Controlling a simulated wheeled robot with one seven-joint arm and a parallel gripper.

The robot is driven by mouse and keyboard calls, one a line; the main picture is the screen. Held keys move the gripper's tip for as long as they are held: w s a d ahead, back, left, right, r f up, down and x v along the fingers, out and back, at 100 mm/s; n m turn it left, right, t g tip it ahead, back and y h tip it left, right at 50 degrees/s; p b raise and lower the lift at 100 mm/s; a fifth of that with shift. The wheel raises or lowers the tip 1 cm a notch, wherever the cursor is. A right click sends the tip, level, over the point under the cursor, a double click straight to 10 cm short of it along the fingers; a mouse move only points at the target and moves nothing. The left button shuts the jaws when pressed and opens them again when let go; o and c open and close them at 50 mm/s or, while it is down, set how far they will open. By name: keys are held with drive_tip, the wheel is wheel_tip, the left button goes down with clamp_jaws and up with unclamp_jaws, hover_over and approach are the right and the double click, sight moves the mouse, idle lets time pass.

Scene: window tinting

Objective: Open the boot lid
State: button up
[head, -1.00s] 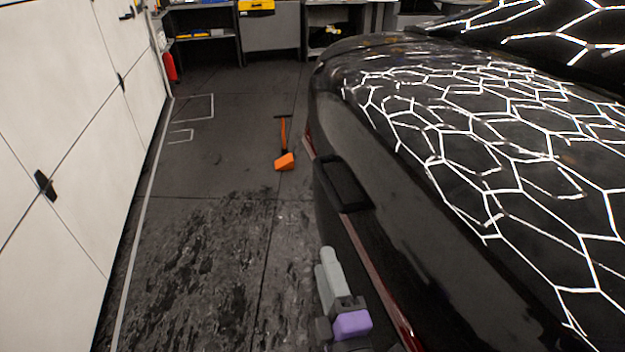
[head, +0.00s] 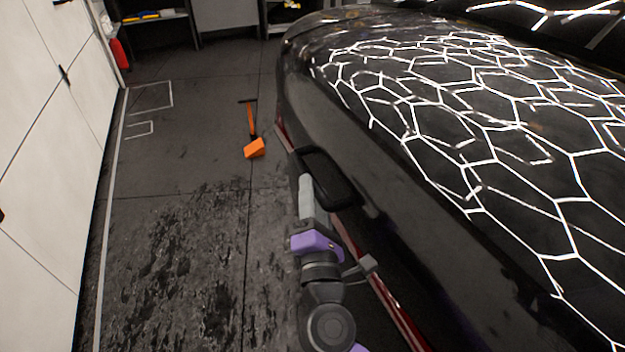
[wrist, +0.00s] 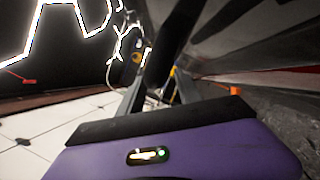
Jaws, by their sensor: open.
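The black boot lid (head: 400,200) of the car is closed and carries bright honeycomb light reflections. A black loop-shaped handle (head: 350,195) stands out from its rear edge. My gripper (head: 307,185) is at the left side of this handle, with its grey fingers pointing away from me. In the wrist view my gripper (wrist: 158,88) has its two fingers apart, and a dark bar, seemingly the handle (wrist: 170,45), rises between or just beyond them. I cannot tell whether the fingers touch it.
An orange-headed tool (head: 254,147) lies on the dark floor (head: 190,180) to the left of the car. White cabinets (head: 50,130) line the left side, with a red extinguisher (head: 118,52) at their far end. Shelves stand at the back.

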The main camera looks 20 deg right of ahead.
drive_tip(key=shift+x, duration=1.4)
clamp_jaws()
idle(0.4)
